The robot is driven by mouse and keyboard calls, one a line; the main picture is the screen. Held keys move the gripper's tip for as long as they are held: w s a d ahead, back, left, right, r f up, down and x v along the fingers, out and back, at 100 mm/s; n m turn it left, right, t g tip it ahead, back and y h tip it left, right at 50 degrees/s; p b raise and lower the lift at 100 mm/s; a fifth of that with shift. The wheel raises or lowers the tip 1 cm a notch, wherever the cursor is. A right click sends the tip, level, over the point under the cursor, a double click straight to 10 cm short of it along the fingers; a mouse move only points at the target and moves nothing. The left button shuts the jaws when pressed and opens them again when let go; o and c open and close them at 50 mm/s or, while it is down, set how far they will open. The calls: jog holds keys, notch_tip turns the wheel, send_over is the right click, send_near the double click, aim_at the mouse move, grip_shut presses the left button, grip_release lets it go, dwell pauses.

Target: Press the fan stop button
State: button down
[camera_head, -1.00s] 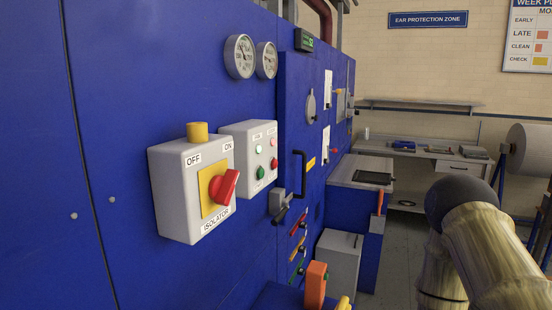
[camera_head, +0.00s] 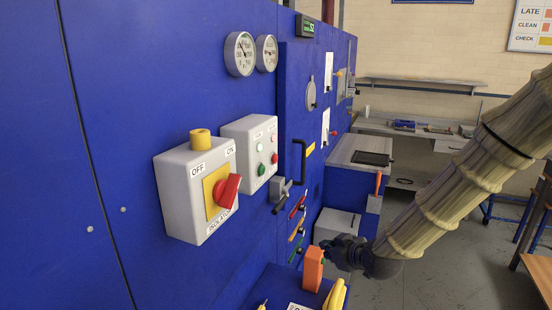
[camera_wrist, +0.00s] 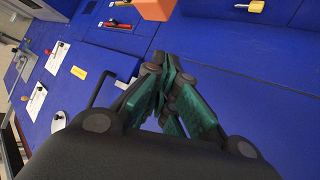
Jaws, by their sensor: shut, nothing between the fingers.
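A pale grey control box (camera_head: 238,128) is fixed to the blue machine wall, behind the isolator box. It carries small buttons, among them a green one (camera_head: 261,170) and a red one (camera_head: 275,158). Their labels are too small to read, so I cannot tell which is the fan stop button. My gripper (camera_head: 333,250) is low and to the right of this box, well apart from it, beside an orange block. In the wrist view my gripper (camera_wrist: 160,62) is shut and empty, with its green-padded fingers together. The control box does not show in the wrist view.
The isolator box (camera_head: 180,190) with a red knob juts out nearer to me. A black door handle (camera_head: 300,160) and a grey latch (camera_head: 281,194) stick out beyond the control box. Open floor (camera_head: 430,285) lies right.

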aim_at(275, 159)
jog(key=w+a+r+n+t+y+p, duration=0.1)
jog(key=w+r, duration=0.1)
jog(key=r, duration=0.9)
jog(key=w+a+r+n+t+p, duration=0.1)
jog(key=w+r+n, duration=0.1)
jog(key=r, duration=0.9)
jog(key=shift+w+a+r+t+y, duration=0.15)
jog(key=shift+w+a+t+y, duration=0.15)
jog(key=shift+w+a+y, duration=0.1)
jog(key=shift+a, duration=0.1)
jog(key=w+a, duration=0.2)
jog(key=a, duration=0.6)
jog(key=shift+w, duration=0.3)
jog(key=shift+a, duration=0.25)
jog(key=shift+w+a, duration=0.1)
jog(key=shift+a, duration=0.2)
